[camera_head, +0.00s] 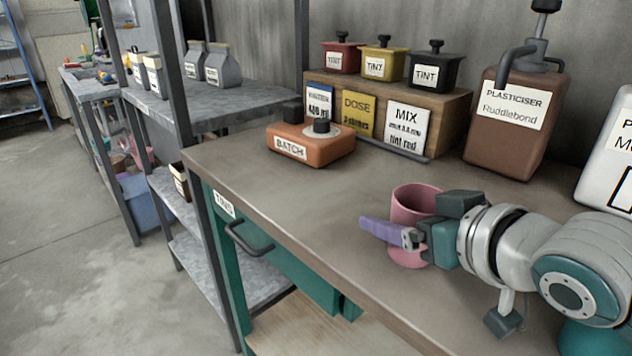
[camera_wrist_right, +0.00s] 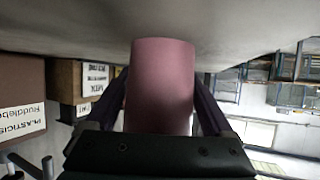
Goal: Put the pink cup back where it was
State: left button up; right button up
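The pink cup (camera_head: 405,205) stands upright, or nearly so, on the brown bench top (camera_head: 330,215). My right gripper (camera_head: 392,233) reaches it from the right. One purple finger crosses the near side of the cup; the far finger is hidden behind it in the head view. In the right wrist view, which is upside down, the cup (camera_wrist_right: 162,85) fills the space between both fingers (camera_wrist_right: 163,105), with no clear gap on either side. The gripper looks shut on the cup. I cannot tell whether the cup's base touches the bench. My left gripper is not in view.
An orange BATCH box (camera_head: 312,143) sits near the bench's far left end. Behind it is a wooden rack (camera_head: 455,105) with labelled cards and tint pots. A brown PLASTICISER bottle (camera_head: 515,135) and a white container (camera_head: 610,160) stand at the back right. Bare bench lies left of the cup.

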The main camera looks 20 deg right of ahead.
jog(key=shift+o, duration=0.8)
jog(key=shift+r, duration=0.25)
jog(key=p+v, duration=0.2)
jog(key=v, duration=0.8)
jog(key=shift+s+d+p, duration=0.1)
jog(key=shift+s+p, duration=0.25)
jog(key=shift+s+r, duration=0.25)
jog(key=shift+s, duration=0.25)
